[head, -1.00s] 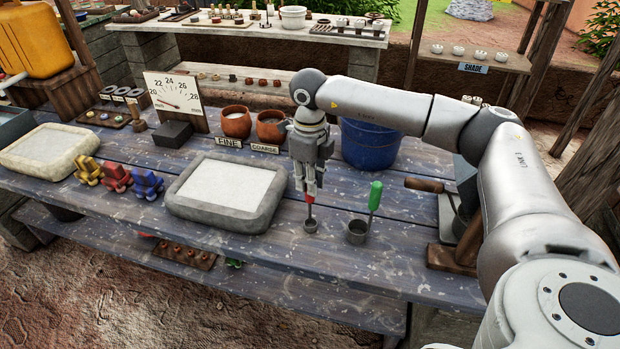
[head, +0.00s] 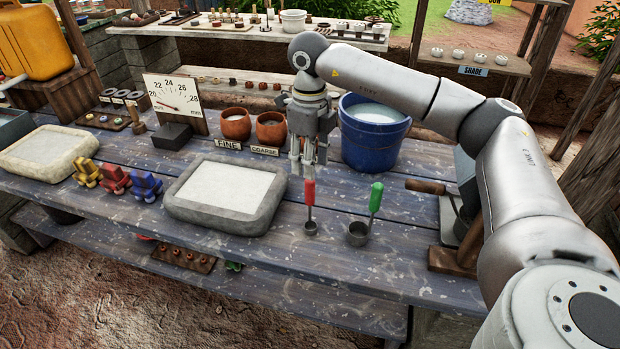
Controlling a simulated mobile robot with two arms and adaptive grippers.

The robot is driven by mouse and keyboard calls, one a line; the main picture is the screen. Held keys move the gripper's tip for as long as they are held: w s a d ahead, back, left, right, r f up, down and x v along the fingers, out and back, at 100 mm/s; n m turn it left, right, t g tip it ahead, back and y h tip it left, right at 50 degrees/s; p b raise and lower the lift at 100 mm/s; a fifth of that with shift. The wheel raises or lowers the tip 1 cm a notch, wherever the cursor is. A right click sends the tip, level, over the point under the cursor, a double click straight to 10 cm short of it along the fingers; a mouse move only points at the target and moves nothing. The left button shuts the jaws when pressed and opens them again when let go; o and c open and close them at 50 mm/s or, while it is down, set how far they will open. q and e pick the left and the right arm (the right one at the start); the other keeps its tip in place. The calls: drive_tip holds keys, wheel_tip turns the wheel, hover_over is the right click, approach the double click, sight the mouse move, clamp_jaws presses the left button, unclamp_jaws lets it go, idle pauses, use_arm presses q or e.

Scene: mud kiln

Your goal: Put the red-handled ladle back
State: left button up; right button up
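The red-handled ladle (head: 310,194) stands upright on the blue wooden table, its small cup at the bottom and its handle up. My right gripper (head: 309,172) is just above the top of the red handle, fingers pointing down. The fingers look apart and clear of the handle, with nothing held. The green-handled ladle (head: 375,198) stands to the right with a larger cup, its handle leaning slightly right. My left gripper is not in view.
A grey-rimmed tray (head: 184,219) lies left of the ladles. Two clay pots (head: 236,124) with FINE and COARSE signs and a blue bucket (head: 372,148) of pale liquid stand behind. A wooden-handled tool (head: 425,186) lies right. Table front is clear.

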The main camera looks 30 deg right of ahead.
wheel_tip(320, 180, up, 6)
drive_tip(key=shift+f, duration=0.1)
idle(0.5)
